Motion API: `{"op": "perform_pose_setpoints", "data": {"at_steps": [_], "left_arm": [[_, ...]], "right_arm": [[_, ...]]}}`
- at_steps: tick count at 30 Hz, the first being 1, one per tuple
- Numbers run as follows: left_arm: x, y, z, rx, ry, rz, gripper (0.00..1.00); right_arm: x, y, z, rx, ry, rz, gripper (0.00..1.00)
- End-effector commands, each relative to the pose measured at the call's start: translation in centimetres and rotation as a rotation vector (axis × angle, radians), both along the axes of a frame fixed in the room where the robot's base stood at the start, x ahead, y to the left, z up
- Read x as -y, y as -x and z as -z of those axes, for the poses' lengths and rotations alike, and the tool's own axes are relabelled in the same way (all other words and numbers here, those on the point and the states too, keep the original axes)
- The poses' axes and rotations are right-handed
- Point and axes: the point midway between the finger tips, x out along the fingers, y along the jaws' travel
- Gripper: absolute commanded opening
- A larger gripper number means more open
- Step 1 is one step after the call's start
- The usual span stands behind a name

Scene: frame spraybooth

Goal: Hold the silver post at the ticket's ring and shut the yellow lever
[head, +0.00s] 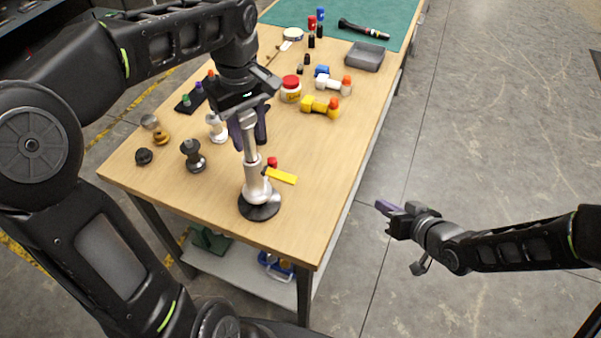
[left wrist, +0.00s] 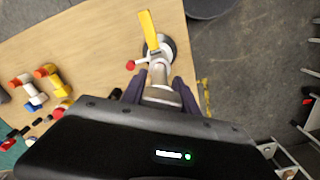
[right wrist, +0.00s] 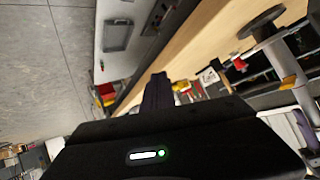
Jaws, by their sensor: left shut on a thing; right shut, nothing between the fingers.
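The silver post (head: 251,146) stands upright on a white body with a dark round base (head: 258,212) near the table's front edge. My left gripper (head: 249,128) is shut on the post's upper part, its purple fingers on either side; the left wrist view also shows the post (left wrist: 159,74) between them. The yellow lever (head: 281,176) sticks out sideways from the white body, to the right, and shows in the left wrist view (left wrist: 149,32). A red knob (head: 272,161) sits beside it. My right gripper (head: 387,208) is shut and empty, right of the table. I cannot make out a ticket or ring.
Black-and-silver (head: 192,156) and white (head: 217,127) fittings stand left of the post. A red-lidded jar (head: 290,89), a yellow fitting (head: 320,106) and a grey tray (head: 364,57) lie farther back. The tabletop (head: 312,205) right of the lever is clear, as is the floor beyond.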

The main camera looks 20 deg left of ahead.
Motion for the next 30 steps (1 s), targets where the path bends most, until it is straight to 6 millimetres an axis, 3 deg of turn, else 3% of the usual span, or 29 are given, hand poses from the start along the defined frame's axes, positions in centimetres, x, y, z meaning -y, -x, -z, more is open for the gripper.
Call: {"op": "perform_pose_setpoints", "data": {"at_steps": [1,3,6,9,12,19,30], "left_arm": [[0.0,0.0,0.0,0.002,-0.001,0.000,0.00],[0.0,0.0,0.0,0.002,-0.001,0.000,0.00],[0.0,0.0,0.0,0.002,-0.001,0.000,0.00],[0.0,0.0,0.0,0.002,-0.001,0.000,0.00],[0.0,0.0,0.0,0.002,-0.001,-0.001,0.00],[0.0,0.0,0.0,0.002,-0.001,0.000,0.00],[0.0,0.0,0.0,0.001,0.000,0.000,0.00]], "right_arm": [[-1.6,-1.1,-3.5,0.106,-0.029,-0.076,0.00],[-3.7,-1.5,-8.0,0.231,-0.070,-0.189,0.00],[-6.2,-0.6,-13.2,0.374,-0.118,-0.361,0.00],[-7.7,1.4,-16.7,0.462,-0.151,-0.528,0.00],[-8.3,3.7,-18.1,0.490,-0.169,-0.668,0.00],[-8.5,7.7,-18.0,0.417,-0.215,-0.842,0.00],[-8.5,7.7,-18.0,0.390,-0.231,-0.830,0.00]]}}
